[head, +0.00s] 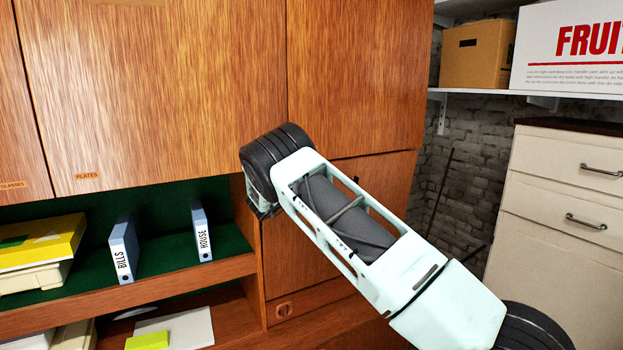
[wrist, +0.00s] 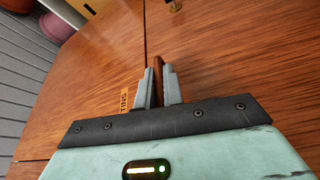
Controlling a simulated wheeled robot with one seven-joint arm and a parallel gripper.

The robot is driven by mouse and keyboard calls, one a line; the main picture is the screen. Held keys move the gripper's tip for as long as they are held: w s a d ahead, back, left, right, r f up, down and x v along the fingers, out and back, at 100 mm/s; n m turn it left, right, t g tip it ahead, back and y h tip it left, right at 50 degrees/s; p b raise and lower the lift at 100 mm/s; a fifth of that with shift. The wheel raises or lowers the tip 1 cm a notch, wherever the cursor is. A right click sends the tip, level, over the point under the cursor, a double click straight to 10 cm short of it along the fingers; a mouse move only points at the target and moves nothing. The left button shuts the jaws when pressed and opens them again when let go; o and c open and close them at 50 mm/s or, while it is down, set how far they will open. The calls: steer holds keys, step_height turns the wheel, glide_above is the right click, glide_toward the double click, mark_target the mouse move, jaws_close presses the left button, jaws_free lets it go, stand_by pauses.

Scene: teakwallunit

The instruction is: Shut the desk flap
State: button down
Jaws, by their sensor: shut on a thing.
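My gripper's end (head: 262,205) is in front of the wall unit by the left side of its lower right door (head: 300,250); my arm hides the fingers in the head view. In the wrist view my gripper (wrist: 158,88) is shut on a thin brown wooden strip (wrist: 157,72), which stands out from a wood-grained panel (wrist: 220,60). A label reading TINS (wrist: 124,100) is beside the fingers. Which panel is the desk flap I cannot tell. The open niche has a green back (head: 160,205) and a wooden shelf edge (head: 150,285) below it.
Blue binders BILLS (head: 124,250) and HOUSE (head: 201,232) stand in the niche, with a yellow item (head: 40,242) at left. Upper doors (head: 160,80) are shut. A cream drawer cabinet (head: 560,210) stands at right.

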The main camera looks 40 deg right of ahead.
steer(key=c, duration=1.5)
jaws_free()
steer(key=a+b, duration=0.1)
steer(key=a, duration=0.4)
steer(key=s+a+f+b, duration=0.1)
steer(key=a+b, duration=0.1)
steer(key=a, duration=0.4)
steer(key=s+a+f+b, duration=0.1)
steer(key=a, duration=0.5)
steer(key=shift+s+a, duration=0.1)
steer(key=shift+s, duration=0.1)
